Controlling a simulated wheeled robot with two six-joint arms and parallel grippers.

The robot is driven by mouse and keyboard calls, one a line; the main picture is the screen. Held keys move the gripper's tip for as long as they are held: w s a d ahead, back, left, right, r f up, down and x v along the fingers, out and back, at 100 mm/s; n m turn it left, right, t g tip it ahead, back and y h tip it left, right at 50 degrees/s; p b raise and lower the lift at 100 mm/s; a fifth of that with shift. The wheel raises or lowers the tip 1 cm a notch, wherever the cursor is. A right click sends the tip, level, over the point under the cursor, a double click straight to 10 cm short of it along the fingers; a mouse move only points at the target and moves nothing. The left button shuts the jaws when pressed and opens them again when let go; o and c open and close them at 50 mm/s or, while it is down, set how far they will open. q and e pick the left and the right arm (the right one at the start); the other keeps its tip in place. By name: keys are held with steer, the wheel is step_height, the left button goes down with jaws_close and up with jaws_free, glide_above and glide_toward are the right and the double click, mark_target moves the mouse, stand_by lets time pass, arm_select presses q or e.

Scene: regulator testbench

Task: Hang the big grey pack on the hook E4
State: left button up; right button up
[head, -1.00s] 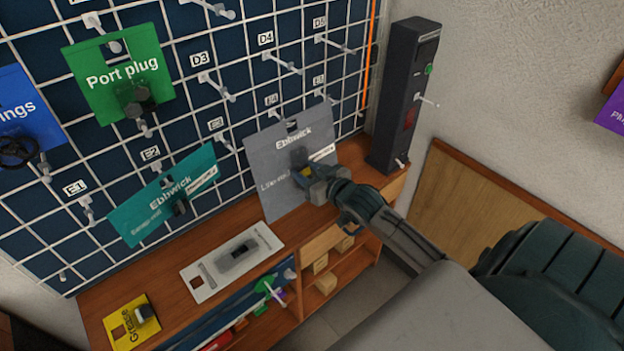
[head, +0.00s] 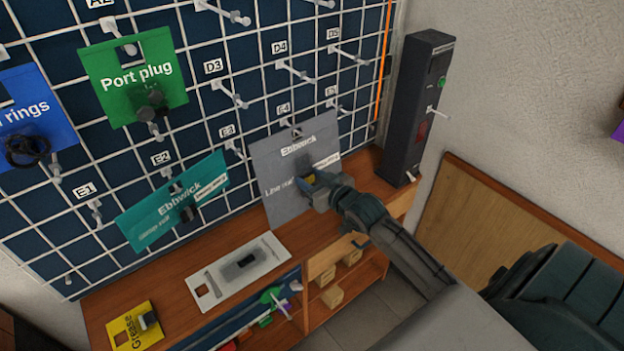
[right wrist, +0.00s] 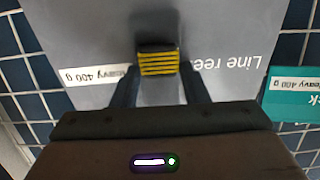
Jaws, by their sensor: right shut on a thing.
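The big grey pack (head: 280,172), marked Ebbwick, hangs upright from my right gripper (head: 312,184) in front of the wire grid. The gripper is shut on the pack's front, at a yellow-and-black striped grip (right wrist: 158,62). The right wrist view shows the grey face (right wrist: 90,30) with a "Heavy 400 g" label. The E4 label (head: 284,109) is just above the pack's top edge. The hook E4 (head: 297,132) shows at the pack's top slot. I cannot tell whether it passes through the slot. My left gripper is not in view.
A green Port plug pack (head: 112,88) hangs higher left. A dark tower (head: 405,115) stands close on the right. A white card (head: 215,290) and a yellow Grease pack (head: 122,330) lie on the bench.

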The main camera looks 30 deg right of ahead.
steer(key=o, duration=1.3)
steer(key=shift+r, duration=0.1)
steer(key=shift+o, duration=0.2)
steer(key=shift+s, duration=0.15)
steer(key=a+v, duration=0.1)
steer(key=v, duration=0.9)
steer(key=shift+s+d, duration=0.25)
steer(key=shift+d, duration=0.2)
